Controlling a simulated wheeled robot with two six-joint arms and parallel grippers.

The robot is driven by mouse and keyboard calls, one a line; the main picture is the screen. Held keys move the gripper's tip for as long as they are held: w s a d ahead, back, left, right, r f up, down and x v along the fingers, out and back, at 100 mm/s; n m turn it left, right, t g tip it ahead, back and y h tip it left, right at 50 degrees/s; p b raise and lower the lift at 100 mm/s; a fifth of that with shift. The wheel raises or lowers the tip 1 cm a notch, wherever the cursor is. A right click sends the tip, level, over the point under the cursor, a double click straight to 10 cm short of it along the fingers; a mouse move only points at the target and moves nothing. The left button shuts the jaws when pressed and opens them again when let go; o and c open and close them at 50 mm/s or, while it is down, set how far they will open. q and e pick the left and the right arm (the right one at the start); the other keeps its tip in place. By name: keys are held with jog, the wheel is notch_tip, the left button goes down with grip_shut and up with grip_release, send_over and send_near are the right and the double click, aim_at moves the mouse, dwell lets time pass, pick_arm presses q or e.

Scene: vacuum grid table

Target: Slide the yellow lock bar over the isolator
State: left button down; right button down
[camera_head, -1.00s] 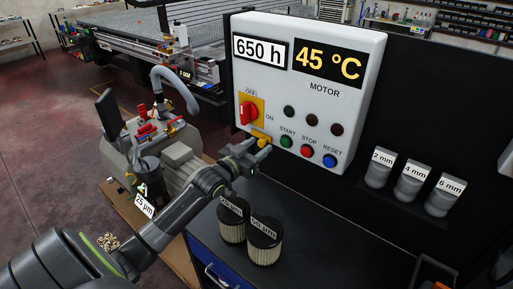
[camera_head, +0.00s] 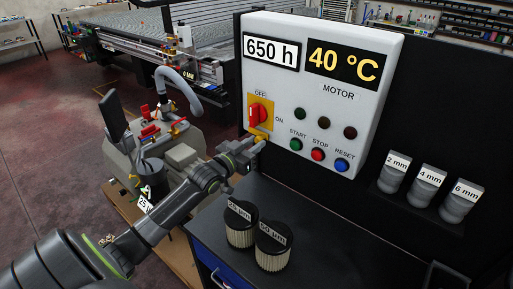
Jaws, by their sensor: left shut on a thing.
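The isolator (camera_head: 259,114) is a red rotary handle on a yellow plate at the left of the white control panel (camera_head: 345,150). The handle stands about upright, near the OFF mark. The yellow lock bar (camera_head: 258,136) shows as a small yellow piece at the lower edge of the isolator plate. My left gripper (camera_head: 249,145) is shut on the lock bar, just below the isolator. The fingers hide part of the bar, and I cannot tell how far it covers the plate. My right gripper is not in view.
The panel shows 650 h and 40 °C, with START (camera_head: 296,144), STOP (camera_head: 317,154) and RESET (camera_head: 341,165) buttons right of my gripper. Two filters (camera_head: 241,230) stand on the dark cabinet (camera_head: 330,240). A pump (camera_head: 180,158) with a grey hose stands at left.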

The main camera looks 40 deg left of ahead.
pick_arm(q)
jog(key=c, duration=1.6)
grip_release()
jog(key=shift+d, duration=0.15)
jog(key=o, duration=0.4)
jog(key=shift+o, duration=0.2)
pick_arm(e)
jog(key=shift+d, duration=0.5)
pick_arm(q)
jog(key=shift+s+r+p, duration=0.1)
jog(key=shift+s+p, duration=0.3)
jog(key=shift+p, duration=0.15)
jog(key=s+a+p, duration=0.1)
jog(key=s+p, duration=0.9)
jog(key=s, duration=0.6)
jog(key=shift+s+a+p, duration=0.25)
jog(key=shift+s+p, duration=0.05)
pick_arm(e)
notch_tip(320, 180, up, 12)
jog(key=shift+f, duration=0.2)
